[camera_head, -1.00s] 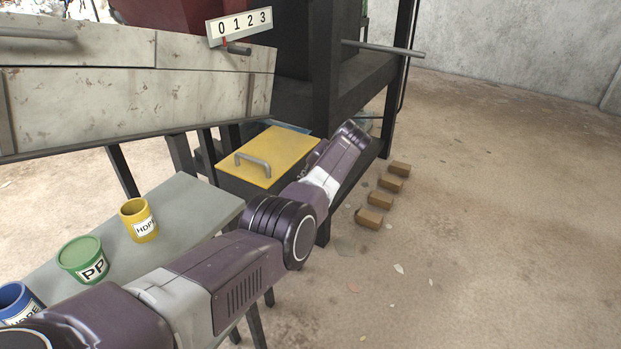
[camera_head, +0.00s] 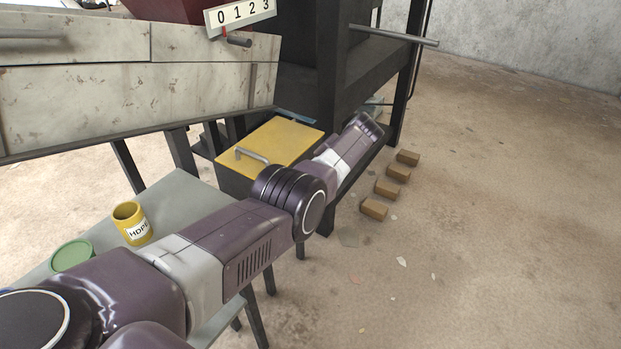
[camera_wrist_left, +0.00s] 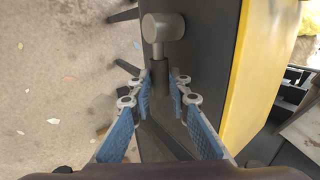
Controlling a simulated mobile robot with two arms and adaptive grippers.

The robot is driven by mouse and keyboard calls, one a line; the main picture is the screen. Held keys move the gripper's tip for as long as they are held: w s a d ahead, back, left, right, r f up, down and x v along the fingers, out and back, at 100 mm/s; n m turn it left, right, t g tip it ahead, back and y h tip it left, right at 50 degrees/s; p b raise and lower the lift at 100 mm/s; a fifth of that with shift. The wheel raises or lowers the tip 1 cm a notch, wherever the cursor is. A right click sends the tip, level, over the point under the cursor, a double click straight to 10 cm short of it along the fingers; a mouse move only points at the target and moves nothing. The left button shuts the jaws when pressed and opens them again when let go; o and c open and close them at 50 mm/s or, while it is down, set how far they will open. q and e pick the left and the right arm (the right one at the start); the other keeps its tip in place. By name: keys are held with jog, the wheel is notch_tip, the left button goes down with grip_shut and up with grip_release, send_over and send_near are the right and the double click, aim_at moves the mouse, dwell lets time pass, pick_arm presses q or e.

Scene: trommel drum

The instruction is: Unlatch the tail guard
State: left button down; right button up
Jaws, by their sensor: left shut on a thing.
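In the left wrist view, the blue-padded fingers of my left gripper (camera_wrist_left: 161,88) are shut on a latch lever. The lever has a dark grip (camera_wrist_left: 160,70) and a round grey pivot (camera_wrist_left: 163,26) above it, against a dark face. A yellow panel edge (camera_wrist_left: 250,75) runs to the right of it. In the head view, a yellow panel with a grey handle (camera_head: 275,142) lies beside my left arm; I cannot tell if it is the same panel. My left gripper is hidden there beyond the wrist. My right gripper is not in view.
A yellow cup (camera_head: 131,223) and a green tub (camera_head: 72,256) stand on a grey bench (camera_head: 180,192) at left. Several brown blocks (camera_head: 375,209) lie on the floor. A grey rod (camera_head: 395,35) sticks out of the dark frame. Floor at right is mostly clear.

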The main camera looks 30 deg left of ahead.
pick_arm(q)
jog(key=shift+s+f, duration=0.1)
jog(key=c, duration=2.1)
grip_release()
jog(key=v, duration=1.2)
